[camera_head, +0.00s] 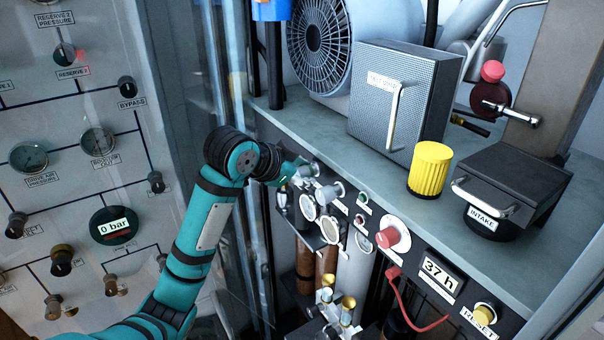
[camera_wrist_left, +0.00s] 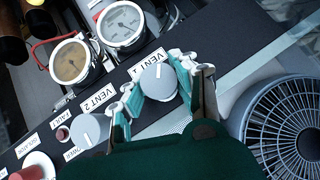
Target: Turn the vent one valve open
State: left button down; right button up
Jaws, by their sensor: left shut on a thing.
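The vent one valve is a light grey round knob beside the label "VENT 1"; it shows in the left wrist view (camera_wrist_left: 158,84). A pale mark on the knob faces roughly toward the label. My left gripper (camera_wrist_left: 152,90) has a finger on either side of the knob and is shut on it. In the head view my left gripper (camera_head: 299,171) reaches the left end of the dark control strip, and its fingers partly hide the knob. The similar vent two knob (camera_wrist_left: 90,128) sits beside it. My right gripper is not in view.
Two round gauges (camera_wrist_left: 122,24) sit beside the vent labels. A red button (camera_head: 387,238), an hour display (camera_head: 438,272) and a reset button (camera_head: 485,312) line the strip. A fan (camera_head: 320,38), a grey filter box (camera_head: 405,95) and a yellow cap (camera_head: 430,168) stand on the shelf above.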

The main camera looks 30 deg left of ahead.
pick_arm(q)
jog(key=shift+n+g+h, duration=0.4)
jog(key=shift+h, duration=0.1)
dwell(0.3)
jog(key=c, duration=1)
grip_release()
jog(key=shift+a, duration=0.1)
jog(key=shift+o, duration=0.2)
jog(key=v, duration=0.7)
jog(key=shift+s+r, duration=0.1)
